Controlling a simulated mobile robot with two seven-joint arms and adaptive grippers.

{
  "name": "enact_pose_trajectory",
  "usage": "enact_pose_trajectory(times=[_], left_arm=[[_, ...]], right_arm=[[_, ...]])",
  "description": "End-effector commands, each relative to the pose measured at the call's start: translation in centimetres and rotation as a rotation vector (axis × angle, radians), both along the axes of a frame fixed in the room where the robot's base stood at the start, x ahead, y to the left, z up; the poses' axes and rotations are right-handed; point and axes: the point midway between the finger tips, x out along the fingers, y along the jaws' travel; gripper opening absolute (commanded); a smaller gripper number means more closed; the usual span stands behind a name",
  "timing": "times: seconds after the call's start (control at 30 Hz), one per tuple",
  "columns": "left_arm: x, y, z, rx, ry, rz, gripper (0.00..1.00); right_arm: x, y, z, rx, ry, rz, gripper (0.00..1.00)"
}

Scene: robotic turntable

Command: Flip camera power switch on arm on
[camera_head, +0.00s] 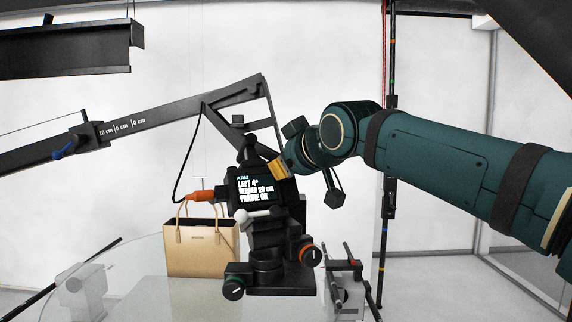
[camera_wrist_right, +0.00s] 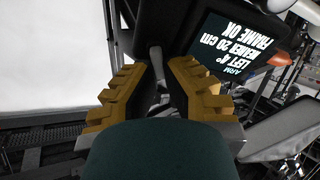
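The black camera unit on the arm (camera_head: 247,173) stands behind the glass turntable's front, its lit screen (camera_head: 255,188) reading "ARM", "LEFT 4°", "NEARER 20 cm", "FRAME OK". The screen also shows, upside down, in the right wrist view (camera_wrist_right: 228,45). My right gripper (camera_head: 279,169) is at the unit's upper right side; its yellow fingers (camera_wrist_right: 157,72) are apart in the right wrist view. A grey, lever-like piece (camera_wrist_right: 156,56) shows between the fingertips; I cannot tell whether they touch it or whether it is the power switch. My left gripper is out of view.
A tan handbag (camera_head: 200,248) stands on the round glass turntable (camera_head: 135,258), left of the camera stand. An orange plug (camera_head: 201,195) with a black cable enters the unit's left side. The long black boom (camera_head: 170,112) rises behind. Knobs (camera_head: 311,255) and rods flank the base.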

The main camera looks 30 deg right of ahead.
Motion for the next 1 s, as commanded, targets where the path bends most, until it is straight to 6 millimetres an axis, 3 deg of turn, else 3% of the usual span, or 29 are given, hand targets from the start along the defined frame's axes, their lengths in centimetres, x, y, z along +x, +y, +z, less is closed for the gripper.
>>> enact_pose_trajectory(times=[0.03, 0.07, 0.1, 0.47, 1.0], left_arm=[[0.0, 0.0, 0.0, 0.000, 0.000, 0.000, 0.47], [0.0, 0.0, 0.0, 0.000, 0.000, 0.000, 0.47], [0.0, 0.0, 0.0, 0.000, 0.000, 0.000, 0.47], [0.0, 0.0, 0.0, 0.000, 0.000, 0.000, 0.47], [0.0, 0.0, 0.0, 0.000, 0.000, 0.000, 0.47]], right_arm=[[0.0, 0.0, -0.1, 0.000, 0.002, 0.000, 0.25], [0.0, 0.0, -0.1, 0.000, 0.002, 0.000, 0.36], [0.0, 0.0, -0.1, 0.000, 0.002, 0.000, 0.39], [-0.4, 0.0, 0.2, 0.001, 0.000, 0.000, 0.39], [-9.3, 0.4, 3.6, 0.000, -0.001, 0.000, 0.39]])
